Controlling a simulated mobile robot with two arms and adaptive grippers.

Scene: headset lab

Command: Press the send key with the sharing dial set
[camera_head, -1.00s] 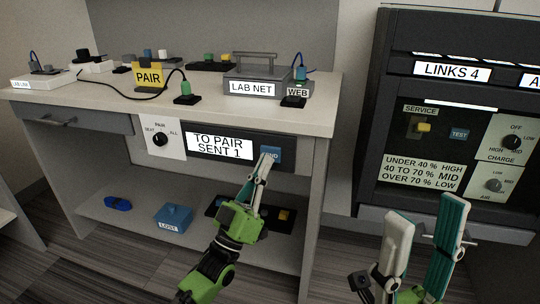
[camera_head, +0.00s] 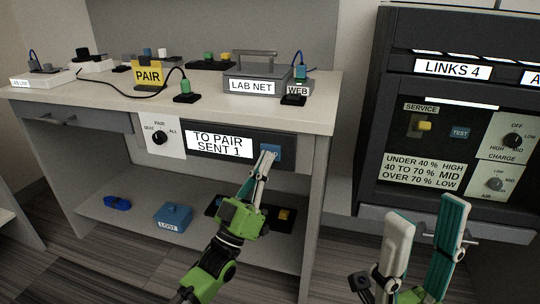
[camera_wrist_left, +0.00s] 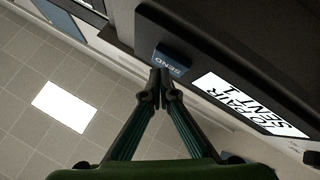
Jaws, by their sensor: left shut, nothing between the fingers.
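The blue SEND key (camera_head: 276,153) is on the dark panel under the bench top, right of the lit screen (camera_head: 219,144) reading "TO PAIR SENT 1". My left gripper (camera_head: 268,153) is shut and empty, its fingertips in front of the key's left part. The wrist view shows the SEND key (camera_wrist_left: 168,62) just beyond the closed fingertips (camera_wrist_left: 160,76); I cannot tell whether they touch. The sharing dial (camera_head: 159,138), a black knob on a white plate marked SEAT, PAIR and ALL, is left of the screen; its pointer is too small to read surely. My right gripper (camera_head: 425,240) is open and empty.
A LAB NET box (camera_head: 256,84), a yellow PAIR sign (camera_head: 148,75) and a WEB plug (camera_head: 297,92) stand on the bench top. A blue LOST box (camera_head: 172,217) is on the lower shelf. A dark cabinet (camera_head: 374,130) with dials stands right.

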